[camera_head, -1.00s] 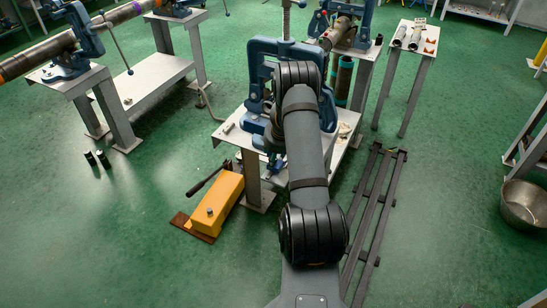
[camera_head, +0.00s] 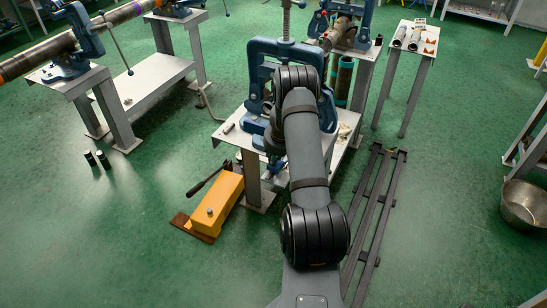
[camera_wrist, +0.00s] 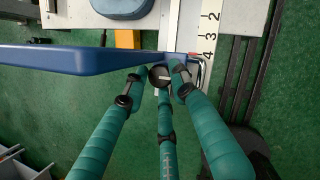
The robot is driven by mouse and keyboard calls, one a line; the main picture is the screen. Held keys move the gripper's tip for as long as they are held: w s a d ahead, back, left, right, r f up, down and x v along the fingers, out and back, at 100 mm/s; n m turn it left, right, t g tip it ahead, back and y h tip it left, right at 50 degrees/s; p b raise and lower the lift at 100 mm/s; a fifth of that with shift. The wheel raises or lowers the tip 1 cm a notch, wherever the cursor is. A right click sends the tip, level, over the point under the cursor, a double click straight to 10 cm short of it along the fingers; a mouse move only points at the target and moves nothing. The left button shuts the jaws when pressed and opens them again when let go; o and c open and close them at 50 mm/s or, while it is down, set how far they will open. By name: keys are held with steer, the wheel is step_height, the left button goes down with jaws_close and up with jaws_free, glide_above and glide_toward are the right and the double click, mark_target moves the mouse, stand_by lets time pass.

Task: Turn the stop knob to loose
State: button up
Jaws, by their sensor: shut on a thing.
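In the wrist view, a small round dark stop knob (camera_wrist: 159,76) with a pale line across its face sits just below the right end of a blue bar. My gripper (camera_wrist: 158,84) has teal fingers that close around the knob from both sides and from below. It is shut on the knob. In the head view, my arm hides the gripper and knob in front of the blue vise (camera_head: 262,46) on its stand.
The blue bar (camera_wrist: 80,60) crosses the left of the wrist view. A white scale (camera_wrist: 209,35) with numbers stands close at the right. A yellow box (camera_head: 217,203) with a lever lies on the floor left of the stand. Dark rails (camera_head: 372,215) lie at the right.

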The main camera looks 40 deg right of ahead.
jaws_close()
steer(key=shift+d+f+n+b, duration=0.15)
steer(key=shift+f+n+b, duration=0.2)
steer(key=shift+b, duration=0.75)
steer(key=shift+w+r+n+y+b, duration=0.1)
steer(key=shift+n+y+b, duration=0.2)
steer(key=shift+n+b, duration=0.3)
steer(key=shift+r+n+y+b, duration=0.3)
steer(key=shift+r+n, duration=0.05)
steer(key=shift+n, duration=0.3)
steer(key=o, duration=0.9)
jaws_free()
steer(key=v, duration=1.2)
steer(key=shift+s+f, duration=0.1)
steer(key=shift+s, duration=0.15)
